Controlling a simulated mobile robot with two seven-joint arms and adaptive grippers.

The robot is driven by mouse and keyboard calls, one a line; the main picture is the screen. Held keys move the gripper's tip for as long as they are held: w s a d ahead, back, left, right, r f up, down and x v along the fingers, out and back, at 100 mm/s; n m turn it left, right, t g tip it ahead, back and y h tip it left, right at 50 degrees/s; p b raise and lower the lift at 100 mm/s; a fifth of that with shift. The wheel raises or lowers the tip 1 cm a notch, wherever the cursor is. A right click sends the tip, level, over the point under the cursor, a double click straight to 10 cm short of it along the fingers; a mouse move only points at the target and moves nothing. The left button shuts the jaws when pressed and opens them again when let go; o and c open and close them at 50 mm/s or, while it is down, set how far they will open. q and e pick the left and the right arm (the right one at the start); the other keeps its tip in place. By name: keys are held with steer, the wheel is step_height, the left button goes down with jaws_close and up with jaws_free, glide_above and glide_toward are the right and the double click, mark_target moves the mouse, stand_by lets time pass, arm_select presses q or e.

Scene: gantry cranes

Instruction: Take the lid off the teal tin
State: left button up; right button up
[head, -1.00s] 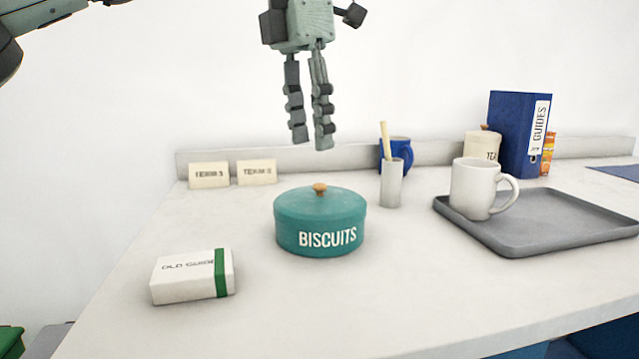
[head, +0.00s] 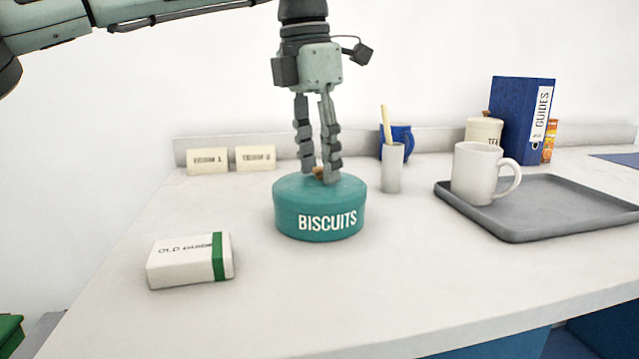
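The round teal tin (head: 300,222), marked BISCUITS, stands upright on the counter with its lid (head: 350,186) on. The lid's small wooden knob (head: 318,171) is partly hidden by my fingers. My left gripper (head: 318,176) points straight down over the lid, with its two fingertips on either side of the knob. Its fingers look about as far apart as before, and I see no clear grip on the knob. My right gripper is not in view.
A white box with a green band (head: 180,262) lies front left. A grey cup with a stick (head: 392,172) stands close right of the tin. A white mug (head: 476,172) sits on a grey tray (head: 540,222). Two small cards (head: 207,161) stand behind. The front counter is clear.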

arm_select(q)
jaws_close()
steer(key=shift+r, duration=0.1)
